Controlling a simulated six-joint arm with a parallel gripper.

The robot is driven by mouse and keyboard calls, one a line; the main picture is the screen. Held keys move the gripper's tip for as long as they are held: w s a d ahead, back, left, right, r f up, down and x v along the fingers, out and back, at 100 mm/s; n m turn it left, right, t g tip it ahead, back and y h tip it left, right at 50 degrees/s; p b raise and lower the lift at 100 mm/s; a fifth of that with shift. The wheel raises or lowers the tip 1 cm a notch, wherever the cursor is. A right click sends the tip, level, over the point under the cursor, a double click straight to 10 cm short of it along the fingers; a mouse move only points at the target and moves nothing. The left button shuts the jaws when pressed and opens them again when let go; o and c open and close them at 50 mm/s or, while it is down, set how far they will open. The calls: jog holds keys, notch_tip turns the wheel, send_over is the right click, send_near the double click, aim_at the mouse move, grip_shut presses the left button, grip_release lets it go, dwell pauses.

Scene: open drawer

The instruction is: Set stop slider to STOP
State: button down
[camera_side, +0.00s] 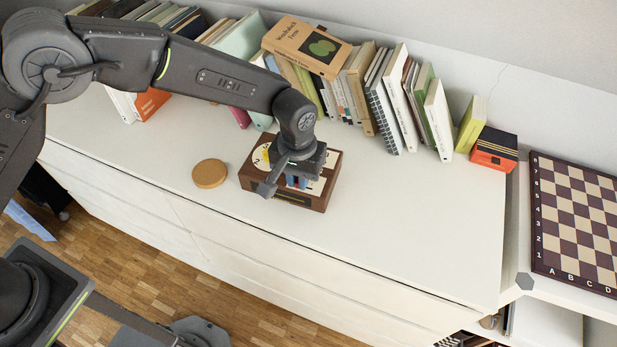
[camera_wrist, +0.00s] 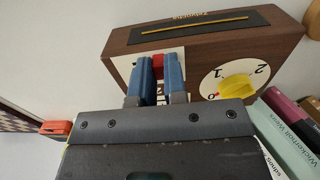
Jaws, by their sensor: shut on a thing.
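The wooden device (camera_side: 318,199) sits on the white cabinet top, below my arm in the side view. In the wrist view the wooden device (camera_wrist: 205,42) shows a yellow dial knob (camera_wrist: 237,87) on a white numbered face and a red slider (camera_wrist: 158,66) on a second white panel. My gripper (camera_wrist: 157,76) is at that panel, with its blue fingers shut on the red slider, one on each side. In the side view my gripper (camera_side: 296,182) hides most of the slider panel. The slider's markings are largely covered, so its setting cannot be read.
A round cork-coloured disc (camera_side: 209,173) lies left of the device. A row of books (camera_side: 395,98) stands behind it along the wall. A chessboard (camera_side: 575,220) lies on the surface at the right. The cabinet top (camera_side: 410,215) is clear to the device's right.

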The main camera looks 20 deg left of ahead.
jog(key=c, duration=1.2)
grip_release()
jog(key=shift+a, duration=0.1)
jog(key=shift+o, duration=0.2)
notch_tip(320, 180, up, 14)
jog(key=s+a+r+t, duration=0.1)
jog(key=s+a+r, duration=0.3)
jog(key=a+r, duration=0.3)
jog(key=s+a+r+t, duration=0.2)
jog(key=s+a+r, duration=0.35)
jog(key=a, duration=0.35)
jog(key=s+a+f+t, duration=0.1)
jog(key=s+a+t, duration=0.1)
jog(key=s+a, duration=0.7)
jog(key=s, duration=0.4)
jog(key=shift+s+a+f+m+t, duration=0.2)
jog(key=shift+s+f+m+t, duration=0.1)
jog(key=shift+m, duration=0.1)
